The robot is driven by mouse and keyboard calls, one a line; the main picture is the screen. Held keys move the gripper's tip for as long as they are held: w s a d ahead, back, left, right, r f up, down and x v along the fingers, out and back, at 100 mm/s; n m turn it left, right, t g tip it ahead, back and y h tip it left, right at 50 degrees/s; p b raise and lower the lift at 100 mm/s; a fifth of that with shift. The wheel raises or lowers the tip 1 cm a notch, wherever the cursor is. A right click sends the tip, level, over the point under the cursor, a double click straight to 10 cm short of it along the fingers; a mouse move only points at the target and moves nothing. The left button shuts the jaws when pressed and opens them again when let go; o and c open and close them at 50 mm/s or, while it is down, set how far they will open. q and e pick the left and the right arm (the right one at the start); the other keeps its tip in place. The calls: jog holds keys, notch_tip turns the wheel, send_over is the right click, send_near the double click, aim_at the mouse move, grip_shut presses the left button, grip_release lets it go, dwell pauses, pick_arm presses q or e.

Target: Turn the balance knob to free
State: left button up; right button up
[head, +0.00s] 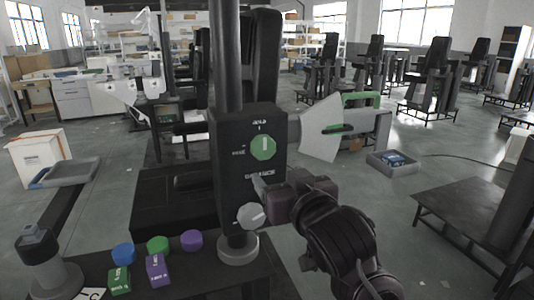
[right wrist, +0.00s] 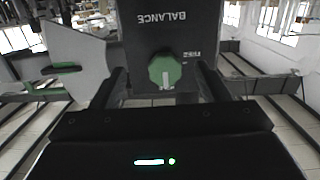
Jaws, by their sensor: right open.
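The balance knob (head: 263,147) is a green, many-sided dial on the front of a black box (head: 230,175) on a dark column. Its white pointer line is upright, toward the label above it; another label is at its left and BALANCE is below. In the right wrist view the scene is upside down: the green knob (right wrist: 165,70) shows with its pointer downward and the FREE label to its right. My right gripper (head: 264,187) is open and empty, below and in front of the knob; its fingers (right wrist: 163,88) show on either side of the knob in the wrist view, apart from it.
Blue, green and purple caps (head: 158,244) and small labelled blocks (head: 158,270) are on the dark table. A white panel with a green handle (head: 360,98) stands right of the box.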

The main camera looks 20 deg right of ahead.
aim_at(265, 147)
jog(key=shift+t, duration=0.5)
jog(key=w+r, duration=0.1)
jog(key=w, duration=0.1)
jog(key=w+r+p, duration=0.1)
jog(key=w, duration=0.1)
jog(key=w+r+p, duration=0.1)
jog(key=w, duration=0.1)
jog(key=shift+w+a+r, duration=0.15)
jog(key=shift+w+a, duration=0.05)
jog(key=shift+a, duration=0.15)
jog(key=shift+w+p, duration=0.3)
jog(key=shift+w, duration=0.3)
pick_arm(q)
jog(key=shift+s+a+r, duration=0.1)
jog(key=shift+a+r, duration=0.2)
jog(key=shift+r, duration=0.35)
jog(key=shift+s+a+r, duration=0.1)
jog(key=shift+a+r, duration=0.2)
jog(key=shift+r, duration=0.3)
pick_arm(e)
jog(key=c, duration=0.9)
jog(key=shift+c, duration=0.2)
